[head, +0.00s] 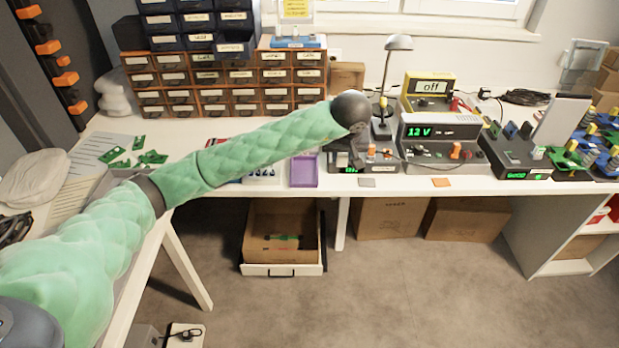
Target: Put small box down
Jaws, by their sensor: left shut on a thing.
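My left arm in its green padded sleeve reaches across the picture from the lower left to the white workbench (220,184). My left gripper (358,152) hangs below the dark wrist ball, pointing down at the bench beside a dark unit with a green display (345,168). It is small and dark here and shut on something. The small box cannot be made out clearly at the jaws, and I cannot tell whether it touches the bench. A purple tray (304,172) lies on the bench just left of the gripper. My right gripper is not in view.
A 12 V supply (432,131), a lamp (398,44) and other devices crowd the bench to the right. Drawer cabinets (225,76) stand behind the arm. Below, an open drawer (284,269) sticks out, and cardboard boxes (388,220) stand on the floor.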

